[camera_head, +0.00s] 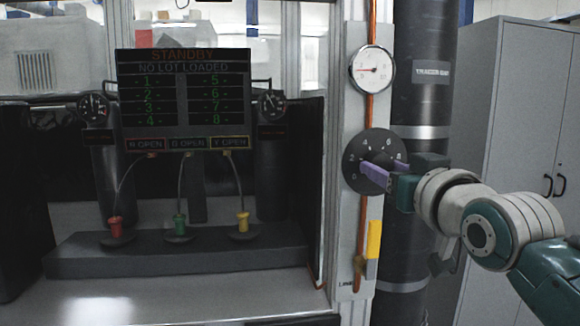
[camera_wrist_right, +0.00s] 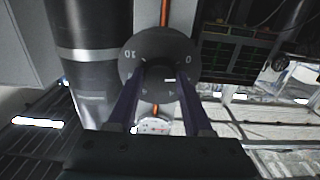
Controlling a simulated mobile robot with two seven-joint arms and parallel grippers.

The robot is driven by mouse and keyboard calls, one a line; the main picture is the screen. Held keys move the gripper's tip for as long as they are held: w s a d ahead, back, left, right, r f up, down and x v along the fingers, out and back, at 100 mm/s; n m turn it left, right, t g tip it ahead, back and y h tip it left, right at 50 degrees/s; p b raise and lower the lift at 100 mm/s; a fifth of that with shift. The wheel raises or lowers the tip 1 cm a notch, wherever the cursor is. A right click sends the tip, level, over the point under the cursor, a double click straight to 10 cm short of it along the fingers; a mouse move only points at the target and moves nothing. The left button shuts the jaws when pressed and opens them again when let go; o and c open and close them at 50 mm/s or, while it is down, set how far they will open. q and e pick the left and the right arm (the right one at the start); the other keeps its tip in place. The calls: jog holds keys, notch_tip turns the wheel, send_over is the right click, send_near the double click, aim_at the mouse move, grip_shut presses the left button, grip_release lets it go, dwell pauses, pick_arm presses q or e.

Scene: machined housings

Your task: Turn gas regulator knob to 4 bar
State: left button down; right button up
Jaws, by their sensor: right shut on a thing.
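The regulator knob (camera_wrist_right: 160,80) sits at the centre of a dark round dial plate (camera_head: 357,152) with pale numbers, on the light grey vertical panel. My right gripper (camera_wrist_right: 160,92) has its two purple fingers on either side of the knob and is shut on it; the knob is mostly hidden by the fingers in the head view. In the right wrist view the dial appears upside down, and a short white mark shows on the knob. A round white pressure gauge (camera_head: 371,69) with a red needle is above the dial; its exact reading is too small to tell. My left gripper is not in view.
A dark vertical pipe (camera_head: 418,90) stands close to the right of the panel, behind my right gripper. A yellow handle (camera_head: 374,239) is below the dial. A display screen (camera_head: 183,98) and small red, green and yellow fittings are left. A grey cabinet (camera_head: 515,130) stands right.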

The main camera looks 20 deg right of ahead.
grip_shut()
dwell(0.3)
jog(key=m+p, duration=0.1)
jog(key=m, duration=0.2)
jog(key=shift+r, duration=0.1)
jog(key=m+p, duration=0.1)
jog(key=m, duration=0.2)
jog(key=shift+p, duration=0.4)
jog(key=m+p, duration=0.1)
jog(key=m, duration=0.3)
jog(key=shift+a, duration=0.1)
jog(key=shift+m+p, duration=0.4)
jog(key=shift+m, duration=1.6)
